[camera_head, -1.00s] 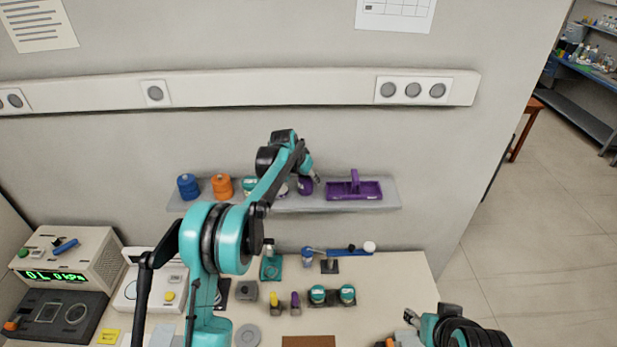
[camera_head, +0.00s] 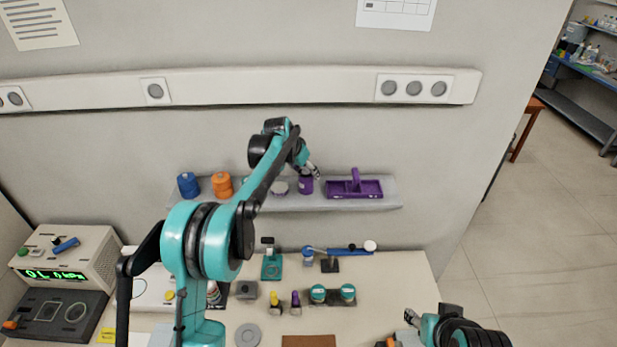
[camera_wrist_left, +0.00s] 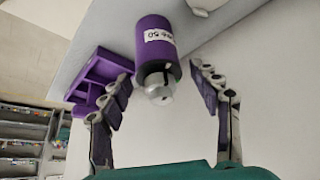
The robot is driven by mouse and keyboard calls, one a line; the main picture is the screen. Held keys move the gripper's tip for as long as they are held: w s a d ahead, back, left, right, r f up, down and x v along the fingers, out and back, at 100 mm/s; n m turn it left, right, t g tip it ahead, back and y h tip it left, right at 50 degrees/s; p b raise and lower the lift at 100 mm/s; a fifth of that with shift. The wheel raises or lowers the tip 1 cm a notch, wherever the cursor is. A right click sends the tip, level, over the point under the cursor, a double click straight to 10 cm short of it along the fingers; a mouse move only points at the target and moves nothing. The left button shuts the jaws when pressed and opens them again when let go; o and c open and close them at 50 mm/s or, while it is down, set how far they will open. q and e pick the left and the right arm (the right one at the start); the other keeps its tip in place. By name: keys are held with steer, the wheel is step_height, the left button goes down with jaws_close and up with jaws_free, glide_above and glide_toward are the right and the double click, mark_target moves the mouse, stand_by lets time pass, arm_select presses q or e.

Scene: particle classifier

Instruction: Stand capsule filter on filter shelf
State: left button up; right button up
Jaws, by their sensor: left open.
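A purple capsule filter (camera_head: 306,185) stands upright on the grey filter shelf (camera_head: 390,199) on the wall, left of a purple tray. My left gripper (camera_head: 316,172) is open close above it. In the left wrist view the capsule filter (camera_wrist_left: 157,50), with a white label and a clear nozzle toward me, shows beyond and between the spread fingers (camera_wrist_left: 165,100), with gaps on both sides. My right gripper (camera_head: 411,317) is low at the right, by the bench front; its finger opening is too small to judge.
A blue spool (camera_head: 188,186), an orange spool (camera_head: 222,186) and a pale round item (camera_head: 280,188) share the shelf with the purple tray (camera_head: 354,188). The bench (camera_head: 390,285) below holds a pressure unit (camera_head: 70,262), teal-lidded jars (camera_head: 318,293) and small tools.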

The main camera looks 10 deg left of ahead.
arm_select(q)
steer(key=v, duration=0.8)
steer(key=s+r+n+y, duration=0.1)
steer(key=s+r+n, duration=0.15)
steer(key=s, duration=1.85)
steer(key=s+f, duration=0.3)
steer(key=s, duration=0.3)
steer(key=s+f+n+t, duration=0.1)
steer(key=s+f, duration=0.2)
steer(key=s, duration=0.4)
steer(key=s+f+n+y, duration=0.1)
steer(key=s+f, duration=0.2)
steer(key=s, duration=0.3)
steer(key=shift+s+f+t+b, duration=0.25)
steer(key=shift+f+t+b, duration=0.05)
steer(key=shift+d, duration=0.1)
step_height(320, 180, down, 31)
steer(key=b, duration=3.1)
